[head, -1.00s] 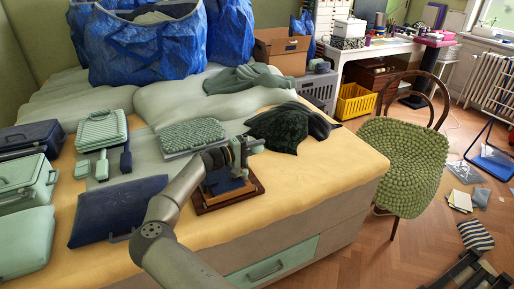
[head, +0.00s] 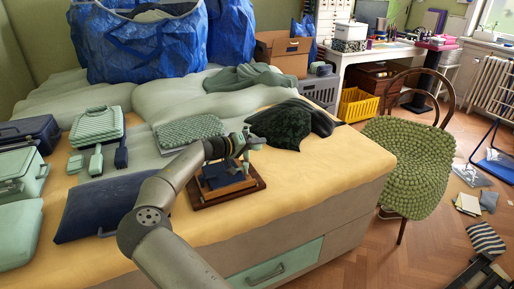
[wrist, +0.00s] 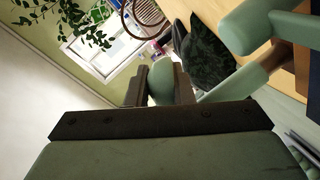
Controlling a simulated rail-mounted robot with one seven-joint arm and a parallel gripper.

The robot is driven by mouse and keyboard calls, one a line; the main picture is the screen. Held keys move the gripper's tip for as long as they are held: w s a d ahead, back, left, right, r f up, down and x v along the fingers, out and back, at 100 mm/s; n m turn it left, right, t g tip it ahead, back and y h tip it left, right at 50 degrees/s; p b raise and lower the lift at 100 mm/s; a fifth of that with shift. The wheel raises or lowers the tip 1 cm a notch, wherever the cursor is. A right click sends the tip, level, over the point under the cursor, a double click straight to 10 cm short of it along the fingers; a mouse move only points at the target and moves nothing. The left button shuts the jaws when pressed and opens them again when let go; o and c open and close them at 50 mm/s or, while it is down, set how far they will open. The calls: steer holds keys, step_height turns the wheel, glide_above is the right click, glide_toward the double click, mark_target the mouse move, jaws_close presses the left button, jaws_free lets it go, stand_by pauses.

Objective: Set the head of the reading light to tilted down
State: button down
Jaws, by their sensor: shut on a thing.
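The reading light is mint green, with jointed arms that show large at the right of the wrist view (wrist: 285,28). Its rounded head (wrist: 160,84) sits between the two dark fingers of my gripper (wrist: 160,78), which is shut on it. In the head view the light (head: 246,158) stands over a brown wooden base with dark blue parts, near the bed's front edge. My gripper (head: 240,143) is at its top and partly hides it. The exact tilt of the head is hard to tell.
A green knobbly cushion (head: 190,131) lies behind my gripper, and a dark green cloth (head: 290,122) lies to the right. A navy case (head: 108,207) lies at the left. A green chair (head: 408,165) stands beyond the bed. The bed's front right is clear.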

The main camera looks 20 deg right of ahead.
stand_by(0.5)
steer(key=c, duration=1.3)
jaws_free()
steer(key=shift+o, duration=0.2)
steer(key=shift+a, duration=0.1)
steer(key=p+v, duration=0.1)
steer(key=v, duration=1.6)
steer(key=shift+s, duration=0.15)
